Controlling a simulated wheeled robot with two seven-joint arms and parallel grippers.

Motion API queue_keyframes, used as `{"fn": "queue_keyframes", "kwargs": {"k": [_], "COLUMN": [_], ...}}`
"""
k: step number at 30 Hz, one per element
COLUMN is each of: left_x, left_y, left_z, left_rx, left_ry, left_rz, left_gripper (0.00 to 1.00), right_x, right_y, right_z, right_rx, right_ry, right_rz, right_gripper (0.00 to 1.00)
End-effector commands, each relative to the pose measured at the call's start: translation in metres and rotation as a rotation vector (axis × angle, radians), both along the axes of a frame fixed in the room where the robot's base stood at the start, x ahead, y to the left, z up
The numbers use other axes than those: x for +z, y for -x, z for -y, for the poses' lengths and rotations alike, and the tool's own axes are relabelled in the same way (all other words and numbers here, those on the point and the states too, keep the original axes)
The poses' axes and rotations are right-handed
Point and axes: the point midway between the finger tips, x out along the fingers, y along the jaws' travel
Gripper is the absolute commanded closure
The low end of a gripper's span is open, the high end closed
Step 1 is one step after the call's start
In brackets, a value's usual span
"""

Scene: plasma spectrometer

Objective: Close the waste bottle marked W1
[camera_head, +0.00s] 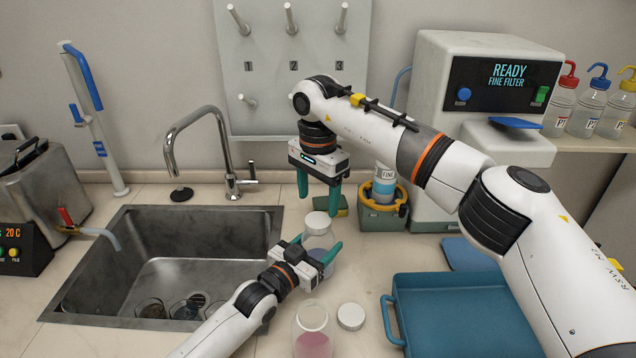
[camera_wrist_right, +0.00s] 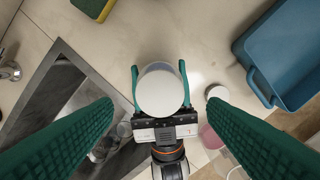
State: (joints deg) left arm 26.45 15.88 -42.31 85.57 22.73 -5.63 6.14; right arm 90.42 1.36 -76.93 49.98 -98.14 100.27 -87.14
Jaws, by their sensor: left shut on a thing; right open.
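A clear bottle (camera_head: 318,243) with a white lid (camera_head: 317,222) on top stands on the counter right of the sink. My left gripper (camera_head: 322,252) is shut on this bottle, with its green fingers on either side; the right wrist view shows the lid (camera_wrist_right: 160,92) from above. My right gripper (camera_head: 318,194) is open and empty, pointing down above the lid. A second bottle (camera_head: 312,338) with pink liquid stands nearer, without a lid. A loose white lid (camera_head: 350,316) lies beside it. I cannot read a W1 mark on either bottle, nor tell how tightly the first lid sits.
The sink (camera_head: 170,255) holds several small glass items. A blue tray (camera_head: 455,312) stands at the right. A FINE bottle (camera_head: 384,180) stands in a green and yellow holder (camera_head: 383,214) behind, with a sponge (camera_head: 330,205) beside it. The spectrometer (camera_head: 490,85) stands back right.

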Motion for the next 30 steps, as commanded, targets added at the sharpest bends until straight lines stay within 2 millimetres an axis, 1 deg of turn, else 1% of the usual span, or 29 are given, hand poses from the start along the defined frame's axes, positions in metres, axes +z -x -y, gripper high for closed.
{"fn": "queue_keyframes", "kwargs": {"k": [1, 3, 9, 13, 21, 22, 23, 30], "left_x": [0.000, 0.000, 0.000, 0.000, 0.000, 0.000, 0.000, 0.000], "left_y": [0.000, 0.000, 0.000, 0.000, 0.000, 0.000, 0.000, 0.000], "left_z": [0.000, 0.000, 0.000, 0.000, 0.000, 0.000, 0.000, 0.000], "left_rx": [0.000, 0.000, 0.000, 0.000, 0.000, 0.000, 0.000, 0.000], "left_ry": [0.000, 0.000, 0.000, 0.000, 0.000, 0.000, 0.000, 0.000], "left_rz": [0.000, 0.000, 0.000, 0.000, 0.000, 0.000, 0.000, 0.000], "left_gripper": [1.00, 1.00, 1.00, 1.00, 1.00, 1.00, 1.00, 1.00], "right_x": [-0.010, -0.021, -0.045, -0.051, -0.052, -0.052, -0.052, -0.052], "right_y": [0.000, 0.000, 0.000, 0.000, 0.000, 0.000, 0.000, 0.000], "right_z": [0.001, 0.001, 0.000, 0.000, 0.000, 0.000, 0.000, 0.000], "right_rx": [-0.001, -0.001, -0.002, -0.001, -0.002, -0.002, -0.002, -0.002], "right_ry": [0.001, 0.001, 0.001, 0.000, 0.000, 0.000, 0.000, 0.000], "right_rz": [-0.003, -0.002, -0.001, 0.000, 0.000, 0.000, 0.000, 0.000], "right_gripper": [0.33, 0.33, 0.33, 0.33, 0.33, 0.35, 0.40, 0.79]}}
